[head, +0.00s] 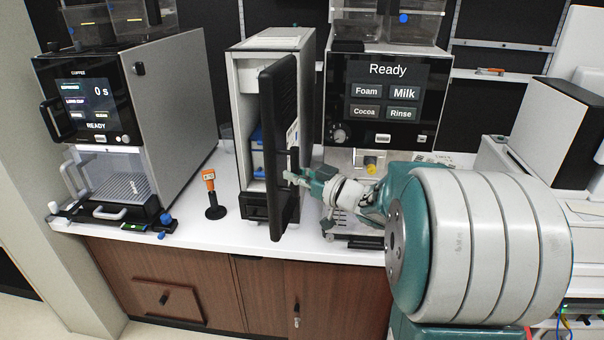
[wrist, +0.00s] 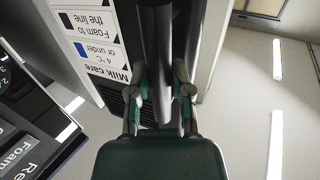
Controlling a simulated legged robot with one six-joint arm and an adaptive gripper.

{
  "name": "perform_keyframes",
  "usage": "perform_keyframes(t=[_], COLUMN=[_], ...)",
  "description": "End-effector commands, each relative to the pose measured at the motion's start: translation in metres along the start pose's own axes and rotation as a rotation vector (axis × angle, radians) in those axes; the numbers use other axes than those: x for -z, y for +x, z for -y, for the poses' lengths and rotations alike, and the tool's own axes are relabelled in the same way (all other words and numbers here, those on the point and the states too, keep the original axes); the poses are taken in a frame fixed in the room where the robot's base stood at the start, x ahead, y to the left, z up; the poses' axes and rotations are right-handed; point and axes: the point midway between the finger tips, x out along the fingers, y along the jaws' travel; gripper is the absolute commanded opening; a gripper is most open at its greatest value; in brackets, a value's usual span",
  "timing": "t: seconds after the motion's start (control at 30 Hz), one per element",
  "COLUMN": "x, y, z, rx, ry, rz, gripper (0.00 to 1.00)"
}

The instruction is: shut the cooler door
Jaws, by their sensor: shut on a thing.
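The milk cooler (head: 246,90) is a narrow upright unit on the white counter, between two coffee machines. Its black door (head: 279,140) stands open, swung out toward the front, and items with blue parts (head: 257,152) show inside. My gripper (head: 292,178) reaches in from the right at the door's handle. In the wrist view, my gripper (wrist: 159,92) has its fingers on either side of the dark handle bar (wrist: 157,60) and is shut on it. A label with milk notes (wrist: 92,50) shows on the door beside the bar.
The left coffee machine (head: 150,100) and the right machine (head: 385,95) with a "Ready" screen flank the cooler. An orange-topped black tool (head: 211,192) stands on the counter (head: 190,228) left of the door. Wooden cupboards (head: 190,290) are below.

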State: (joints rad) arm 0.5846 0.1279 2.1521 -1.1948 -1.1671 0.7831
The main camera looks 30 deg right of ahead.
Motion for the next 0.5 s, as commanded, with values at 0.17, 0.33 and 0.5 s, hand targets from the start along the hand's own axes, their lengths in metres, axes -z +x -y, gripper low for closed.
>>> perform_keyframes(t=[0.17, 0.33, 0.5], x=[0.0, -0.001, 0.0], y=[0.0, 0.007, 0.022], z=[0.001, 0.005, 0.013], rx=[0.002, 0.003, 0.004], ry=[0.0, 0.001, 0.001], rz=[0.0, 0.0, 0.0], gripper=[0.0, 0.0, 0.0])
